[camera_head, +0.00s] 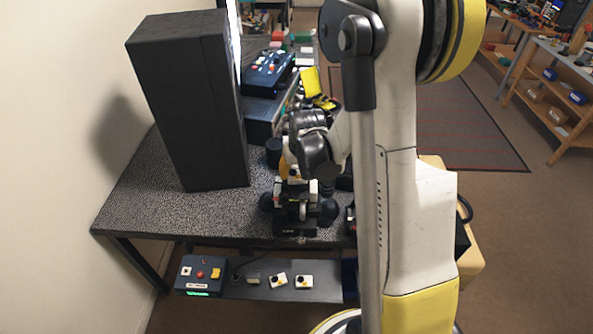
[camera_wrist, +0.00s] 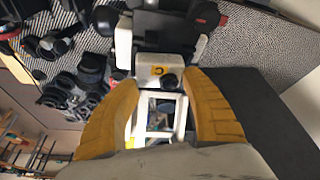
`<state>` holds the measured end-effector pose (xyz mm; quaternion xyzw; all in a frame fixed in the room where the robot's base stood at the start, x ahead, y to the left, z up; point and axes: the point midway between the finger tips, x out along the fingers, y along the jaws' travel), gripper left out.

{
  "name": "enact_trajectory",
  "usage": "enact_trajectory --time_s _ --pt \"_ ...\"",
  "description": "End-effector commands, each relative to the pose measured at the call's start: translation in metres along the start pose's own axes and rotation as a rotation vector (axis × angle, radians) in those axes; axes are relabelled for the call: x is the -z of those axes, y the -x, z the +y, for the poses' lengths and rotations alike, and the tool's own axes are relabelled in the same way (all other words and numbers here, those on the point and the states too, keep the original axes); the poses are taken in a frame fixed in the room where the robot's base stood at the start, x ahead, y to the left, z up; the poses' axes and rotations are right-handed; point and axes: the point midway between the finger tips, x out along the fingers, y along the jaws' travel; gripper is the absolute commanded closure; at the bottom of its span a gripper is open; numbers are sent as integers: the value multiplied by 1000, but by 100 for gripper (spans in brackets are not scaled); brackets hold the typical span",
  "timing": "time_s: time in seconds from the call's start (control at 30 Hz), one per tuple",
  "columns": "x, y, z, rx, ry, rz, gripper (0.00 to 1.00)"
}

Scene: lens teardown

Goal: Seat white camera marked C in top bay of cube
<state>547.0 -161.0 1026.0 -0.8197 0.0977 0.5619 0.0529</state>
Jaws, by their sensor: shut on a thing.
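The white camera (camera_wrist: 145,70) with a yellow C mark and a dark round lens is between the tips of my gripper (camera_wrist: 160,82) in the wrist view. The yellow fingers are shut on it from both sides. A white open frame (camera_wrist: 153,130), likely the cube, shows between the fingers below the camera; I cannot tell whether they touch. In the head view my gripper (camera_head: 290,168) points down over a dark stand (camera_head: 296,228) near the table's front edge. The arm and dark parts hide most details of the camera and cube there.
A tall black box (camera_head: 195,105) stands on the speckled table (camera_head: 135,200). Several dark round parts (camera_wrist: 75,92) lie beside the work spot. Two white cameras (camera_head: 278,280) (camera_head: 303,281) and a button box (camera_head: 200,275) sit on the lower shelf. The table's front left is clear.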

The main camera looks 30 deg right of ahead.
Motion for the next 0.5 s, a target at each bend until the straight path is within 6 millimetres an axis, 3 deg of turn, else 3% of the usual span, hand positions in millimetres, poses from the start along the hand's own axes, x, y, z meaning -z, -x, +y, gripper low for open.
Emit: enact_trajectory --time_s 0.37,0.4,0.43,0.5 --pt "-2 -2 -4 9 1 -4 83" --pt "-2 -2 -4 10 1 -5 32" --pt "-2 -2 -4 10 1 -4 23" --pt "-2 -2 -4 8 1 -4 19"
